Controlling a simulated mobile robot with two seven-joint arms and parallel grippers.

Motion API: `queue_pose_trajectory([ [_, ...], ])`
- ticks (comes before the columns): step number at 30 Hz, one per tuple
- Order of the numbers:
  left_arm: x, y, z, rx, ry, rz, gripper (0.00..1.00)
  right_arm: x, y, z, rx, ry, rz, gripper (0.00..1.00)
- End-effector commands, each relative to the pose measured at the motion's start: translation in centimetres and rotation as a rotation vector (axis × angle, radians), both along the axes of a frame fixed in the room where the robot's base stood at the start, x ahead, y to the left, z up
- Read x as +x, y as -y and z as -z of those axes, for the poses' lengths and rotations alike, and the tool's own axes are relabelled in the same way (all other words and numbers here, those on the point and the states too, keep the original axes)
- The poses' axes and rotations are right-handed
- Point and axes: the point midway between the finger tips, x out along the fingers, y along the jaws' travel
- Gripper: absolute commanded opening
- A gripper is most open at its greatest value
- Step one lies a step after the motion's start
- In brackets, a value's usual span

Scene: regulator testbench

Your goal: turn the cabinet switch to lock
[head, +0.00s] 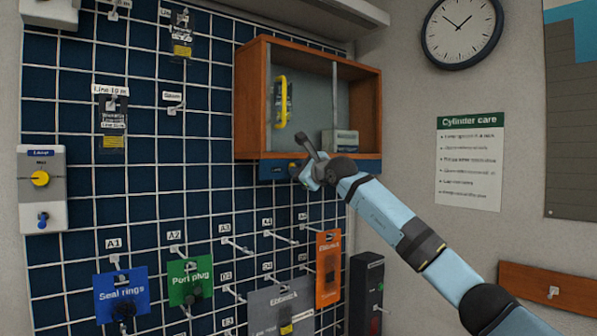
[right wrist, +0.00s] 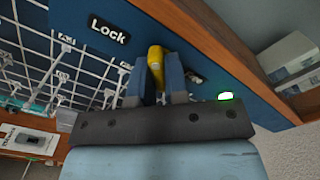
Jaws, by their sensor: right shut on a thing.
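The cabinet switch is a yellow knob (right wrist: 155,58) on a blue panel (head: 271,170) along the underside front of the wooden cabinet (head: 249,100). In the right wrist view, a black "Lock" label (right wrist: 108,29) lies to the left of the knob, and a lit green lamp (right wrist: 225,96) to the right. My right gripper (head: 307,172) reaches up to the panel, its two blue fingers shut on the knob from both sides. The fingers hide part of the knob. The knob's top leans only slightly. My left gripper is not in view.
The open cabinet holds a yellow-handled item (head: 282,102) and a small box (head: 340,140). A grey box with another yellow knob (head: 40,179) hangs far left. Hooks and hanging packets, including an orange one (head: 328,268), fill the grid wall below. A dark box (head: 366,292) stands lower right.

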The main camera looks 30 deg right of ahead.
Motion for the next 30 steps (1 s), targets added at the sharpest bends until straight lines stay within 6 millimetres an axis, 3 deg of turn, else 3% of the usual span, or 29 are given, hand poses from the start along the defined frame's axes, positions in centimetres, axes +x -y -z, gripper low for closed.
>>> queue_pose_trajectory([
  [3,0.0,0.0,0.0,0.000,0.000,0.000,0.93,0.0,0.0,-0.1,-0.002,0.003,0.000,0.00],
  [4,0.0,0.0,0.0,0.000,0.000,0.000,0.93,0.0,0.0,-0.1,-0.002,0.003,0.000,0.16],
  [7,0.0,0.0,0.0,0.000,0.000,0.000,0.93,0.0,0.0,-0.1,-0.001,0.003,0.000,0.39],
  [16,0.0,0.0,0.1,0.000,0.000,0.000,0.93,-0.1,0.0,0.0,-0.001,0.001,0.000,0.39],
  [20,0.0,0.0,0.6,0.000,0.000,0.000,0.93,-1.3,0.2,0.1,-0.002,0.003,0.000,0.39],
  [30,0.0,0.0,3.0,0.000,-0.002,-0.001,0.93,-8.7,0.7,0.3,-0.004,0.002,0.001,0.39],
])
